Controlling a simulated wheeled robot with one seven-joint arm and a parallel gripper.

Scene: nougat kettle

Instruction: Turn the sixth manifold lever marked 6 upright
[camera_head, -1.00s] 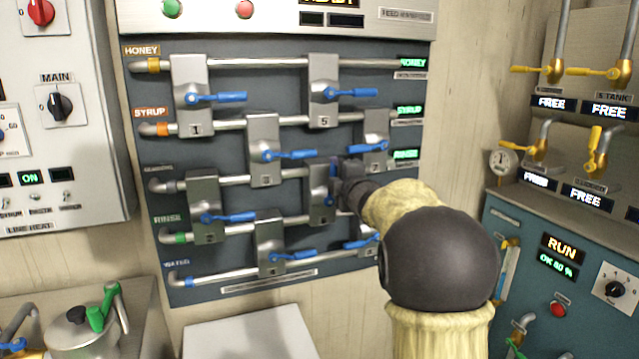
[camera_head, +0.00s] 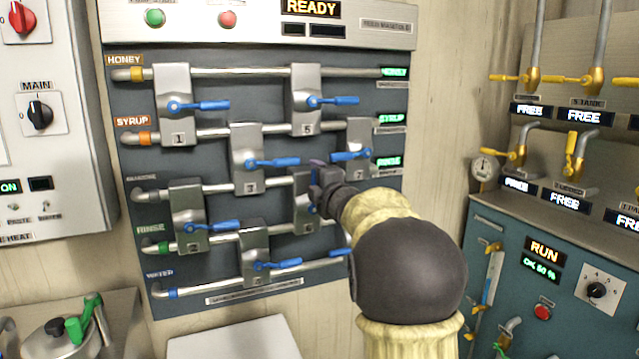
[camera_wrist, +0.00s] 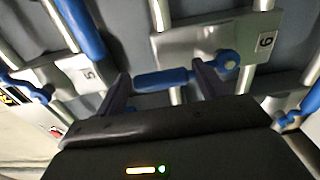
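The valve marked 6 (camera_head: 304,216) is a grey block on the dark manifold panel (camera_head: 218,100); it also shows in the wrist view (camera_wrist: 190,45). Its blue lever (camera_wrist: 163,79) points along the block, away from the number end, so it stands about upright. In the head view my gripper (camera_head: 318,178) hides most of this lever. In the wrist view my gripper (camera_wrist: 163,88) is open, with one finger near the lever's free end and the other near its pivot. I cannot tell whether either finger touches it.
The lever of valve 5 (camera_head: 333,100) points right; its valve also shows in the wrist view (camera_wrist: 80,75). Valve 7 (camera_head: 361,140) is close at the upper right of my gripper. Below is the lever of another valve (camera_head: 278,265). A teal control cabinet (camera_head: 500,225) stands at the right.

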